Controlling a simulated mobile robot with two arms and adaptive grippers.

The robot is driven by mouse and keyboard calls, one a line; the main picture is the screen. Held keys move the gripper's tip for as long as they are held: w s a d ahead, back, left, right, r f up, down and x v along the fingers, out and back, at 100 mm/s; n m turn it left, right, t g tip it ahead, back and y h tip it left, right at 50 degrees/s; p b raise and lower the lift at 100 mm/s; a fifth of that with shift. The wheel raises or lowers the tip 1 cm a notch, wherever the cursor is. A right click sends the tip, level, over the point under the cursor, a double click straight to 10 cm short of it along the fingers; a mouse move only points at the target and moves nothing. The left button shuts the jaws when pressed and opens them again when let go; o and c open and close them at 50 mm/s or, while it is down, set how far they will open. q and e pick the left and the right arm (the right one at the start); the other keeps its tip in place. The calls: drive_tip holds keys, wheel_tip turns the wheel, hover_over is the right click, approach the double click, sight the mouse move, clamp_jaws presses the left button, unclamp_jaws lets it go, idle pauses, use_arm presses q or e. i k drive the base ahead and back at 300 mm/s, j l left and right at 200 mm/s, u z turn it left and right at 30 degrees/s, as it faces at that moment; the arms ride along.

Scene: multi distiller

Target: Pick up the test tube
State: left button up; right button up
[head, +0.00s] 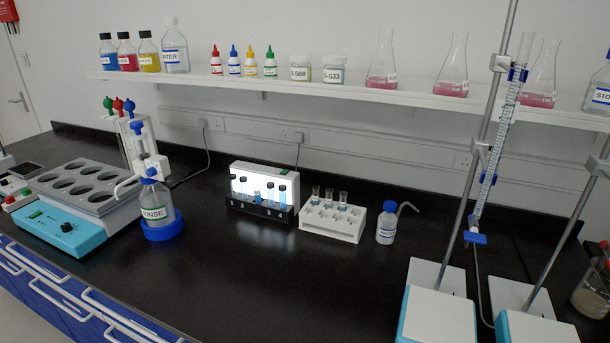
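Several dark-capped test tubes (282,193) stand upright in a low black rack (246,208) at the middle of the bench, in front of a lit white panel (264,178). One short tube with a blue content (257,196) sits lower, near the rack's middle. To the right, a white rack (334,230) holds a few small glass tubes (329,195) upright in its back row; its front holes look empty. I cannot tell which tube is meant. Neither of my grippers is in view.
A wash bottle (387,224) stands right of the white rack. A RINSE dispenser bottle (155,203) and a multi-hole heating block (82,190) are at left. Burette stands (440,305) are at right. The bench (270,285) is clear in front. A shelf (300,84) holds bottles and flasks.

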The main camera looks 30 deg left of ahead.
sight(257, 189)
drive_tip(key=u, duration=1.1)
